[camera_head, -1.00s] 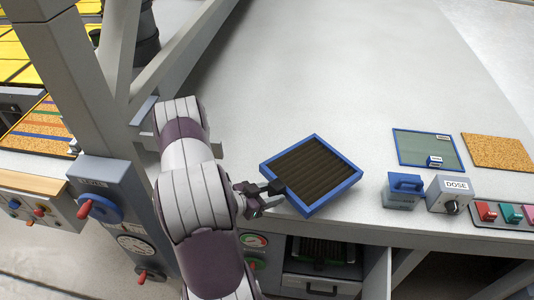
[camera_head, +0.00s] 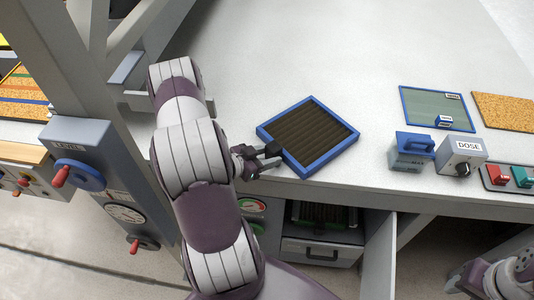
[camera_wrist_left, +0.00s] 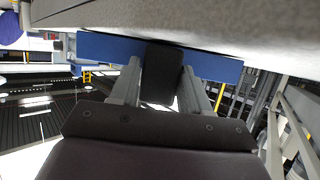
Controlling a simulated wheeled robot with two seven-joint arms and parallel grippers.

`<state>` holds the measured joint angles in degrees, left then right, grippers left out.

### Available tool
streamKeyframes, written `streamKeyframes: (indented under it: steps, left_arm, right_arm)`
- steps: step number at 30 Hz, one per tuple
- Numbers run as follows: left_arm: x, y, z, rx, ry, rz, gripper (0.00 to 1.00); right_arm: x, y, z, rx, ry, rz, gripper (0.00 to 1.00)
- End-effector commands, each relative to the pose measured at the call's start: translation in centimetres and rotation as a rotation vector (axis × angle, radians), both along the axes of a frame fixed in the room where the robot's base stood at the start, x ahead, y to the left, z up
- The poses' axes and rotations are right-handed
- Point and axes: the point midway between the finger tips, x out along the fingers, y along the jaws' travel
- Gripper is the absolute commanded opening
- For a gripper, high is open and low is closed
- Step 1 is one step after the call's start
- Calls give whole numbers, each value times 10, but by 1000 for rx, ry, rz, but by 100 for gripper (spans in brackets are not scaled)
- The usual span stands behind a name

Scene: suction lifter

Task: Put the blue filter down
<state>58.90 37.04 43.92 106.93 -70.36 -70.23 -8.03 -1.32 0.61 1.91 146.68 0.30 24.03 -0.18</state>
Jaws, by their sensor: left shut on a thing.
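The blue filter (camera_head: 335,157), a square blue frame around dark pleats, is at the front edge of the grey bench. It looks flat on or just above the bench top; I cannot tell if it touches. My left gripper (camera_head: 268,157) is shut on it at its left front side. In the left wrist view, the gripper (camera_wrist_left: 165,95) closes around a dark tab on the blue frame (camera_wrist_left: 105,47). Only part of my right arm shows at the bottom right, and its gripper is out of view.
To the right are a blue-handled block (camera_head: 411,151), a DOSE box (camera_head: 462,154), a blue-edged panel (camera_head: 425,108) and a cork board (camera_head: 508,110). A LEVEL box (camera_head: 85,143) and a grey post stand left. The bench behind the filter is clear.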

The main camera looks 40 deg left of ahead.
Motion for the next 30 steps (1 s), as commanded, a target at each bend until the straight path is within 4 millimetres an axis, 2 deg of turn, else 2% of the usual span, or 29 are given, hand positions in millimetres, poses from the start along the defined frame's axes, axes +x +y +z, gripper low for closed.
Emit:
streamKeyframes:
  steps: [8,9,11,12,20,23,26,30]
  left_arm:
    - [0,0,0,0,-2,0,0]
    - [0,0,1,0,-2,1,53]
    - [0,0,1,0,-2,0,72]
    - [0,0,1,0,-2,0,76]
    - [-1,0,0,-1,0,1,76]
    - [-8,3,2,-1,0,4,76]
    - [-25,8,9,1,0,7,76]
    - [-59,17,23,3,-3,9,76]
  right_arm:
    - [0,0,0,0,0,0,43]
    - [0,0,0,0,0,0,43]
    - [0,0,0,0,0,0,43]
    - [0,0,0,0,0,0,43]
    - [0,0,0,0,0,0,43]
    - [0,0,-2,0,0,0,43]
    - [0,0,-7,0,0,0,43]
    - [0,0,-14,0,0,0,43]
